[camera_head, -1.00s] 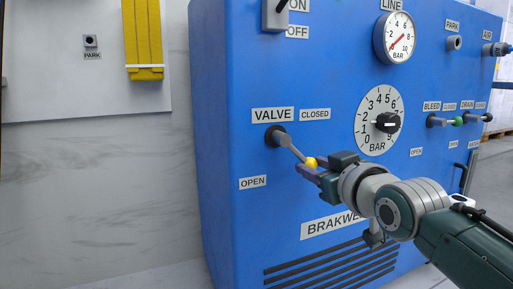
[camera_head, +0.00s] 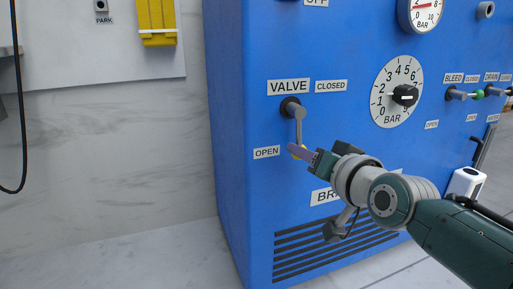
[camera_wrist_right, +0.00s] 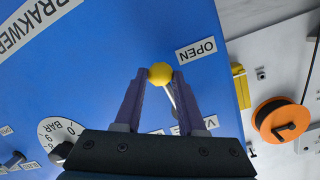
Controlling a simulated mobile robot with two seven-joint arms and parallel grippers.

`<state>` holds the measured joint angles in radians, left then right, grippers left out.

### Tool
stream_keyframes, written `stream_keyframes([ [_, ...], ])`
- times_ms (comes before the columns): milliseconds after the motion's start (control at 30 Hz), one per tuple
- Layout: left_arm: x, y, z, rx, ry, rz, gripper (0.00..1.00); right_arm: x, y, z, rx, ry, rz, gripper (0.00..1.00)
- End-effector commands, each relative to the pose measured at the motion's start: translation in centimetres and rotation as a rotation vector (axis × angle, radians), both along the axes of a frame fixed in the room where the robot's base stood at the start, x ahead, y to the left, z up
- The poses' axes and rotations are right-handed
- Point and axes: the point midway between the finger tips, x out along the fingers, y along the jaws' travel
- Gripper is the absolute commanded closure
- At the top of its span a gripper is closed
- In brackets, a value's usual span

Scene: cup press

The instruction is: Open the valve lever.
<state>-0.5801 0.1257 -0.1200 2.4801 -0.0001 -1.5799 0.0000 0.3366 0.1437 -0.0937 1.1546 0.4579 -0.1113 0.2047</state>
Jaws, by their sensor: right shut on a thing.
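The valve lever (camera_head: 299,132) is a grey rod hanging from a dark round pivot on the blue cabinet front, now pointing almost straight down. Its yellow knob (camera_head: 296,151) is mostly covered by my purple fingers. The OPEN label (camera_head: 266,153) is just left of the knob, and the CLOSED label (camera_head: 331,86) is up and right of the pivot. My right gripper (camera_head: 299,151) is shut on the knob. In the right wrist view the knob (camera_wrist_right: 160,73) sits between the two fingertips, with the rod running off behind them. My left gripper is not in view.
The blue cabinet (camera_head: 235,130) carries a black dial knob (camera_head: 405,95), a gauge (camera_head: 425,10), and bleed and drain levers to the right. A vent grille (camera_head: 320,250) is below. An orange reel (camera_wrist_right: 284,120) shows in the right wrist view.

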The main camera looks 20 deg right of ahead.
Motion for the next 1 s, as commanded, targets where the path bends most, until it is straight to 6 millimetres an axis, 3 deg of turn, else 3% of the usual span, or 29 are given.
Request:
stream_keyframes([
  [533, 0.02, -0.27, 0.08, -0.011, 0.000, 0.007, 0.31, 0.00, 0.17, -0.01, 0.025, 0.002, 0.000, 1.00],
  [567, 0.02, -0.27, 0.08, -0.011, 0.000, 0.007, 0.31, 0.00, 0.18, -0.02, 0.025, 0.002, 0.000, 0.60],
  [800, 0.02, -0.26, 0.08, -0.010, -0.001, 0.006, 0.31, -0.01, 0.18, -0.02, 0.024, 0.002, 0.000, 0.33],
  [1000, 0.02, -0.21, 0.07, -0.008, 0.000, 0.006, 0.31, -0.01, 0.18, -0.02, 0.024, 0.002, 0.000, 0.31],
])
